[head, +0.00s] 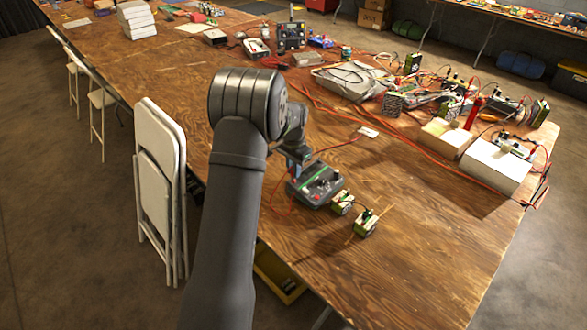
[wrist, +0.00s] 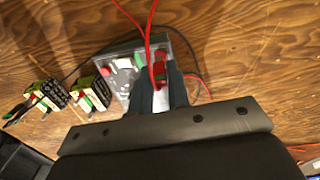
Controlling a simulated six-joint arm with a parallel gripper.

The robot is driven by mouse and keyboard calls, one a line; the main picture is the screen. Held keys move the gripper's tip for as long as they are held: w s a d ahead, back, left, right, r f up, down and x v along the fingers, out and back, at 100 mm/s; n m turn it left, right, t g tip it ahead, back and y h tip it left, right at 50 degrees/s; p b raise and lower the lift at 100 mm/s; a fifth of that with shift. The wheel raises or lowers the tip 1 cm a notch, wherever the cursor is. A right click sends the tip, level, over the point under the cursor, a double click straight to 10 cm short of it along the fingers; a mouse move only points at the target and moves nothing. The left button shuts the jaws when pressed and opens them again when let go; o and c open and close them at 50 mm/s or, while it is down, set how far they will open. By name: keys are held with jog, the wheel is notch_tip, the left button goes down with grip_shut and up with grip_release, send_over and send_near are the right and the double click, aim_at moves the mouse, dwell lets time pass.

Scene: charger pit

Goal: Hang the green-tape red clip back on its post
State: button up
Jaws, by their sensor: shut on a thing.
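My gripper (wrist: 160,88) is shut on a red clip (wrist: 158,72) in the wrist view, over the near side of a grey charger box (wrist: 125,48). Red cable runs from the clip up out of the picture. Green shows on the box beside the clip; I cannot tell whether it is the clip's tape. A red knob or post (wrist: 107,71) shows on the box's left part. In the head view the charger (head: 325,187) sits near the table's left edge, my gripper (head: 299,168) just above its back left. The clip is too small to make out there, and whether it touches a post is unclear.
Two small battery packs with wires (head: 342,202) (head: 366,223) stand right of the charger. Red cables (head: 420,152) and wired devices (head: 352,80) fill the table's back right. The front right tabletop is bare. A white folding chair (head: 160,185) leans at the left edge.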

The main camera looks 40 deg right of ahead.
jog(key=o, duration=0.8)
jog(key=shift+o, duration=0.7)
jog(key=shift+o, duration=0.5)
jog(key=shift+r, duration=3.8)
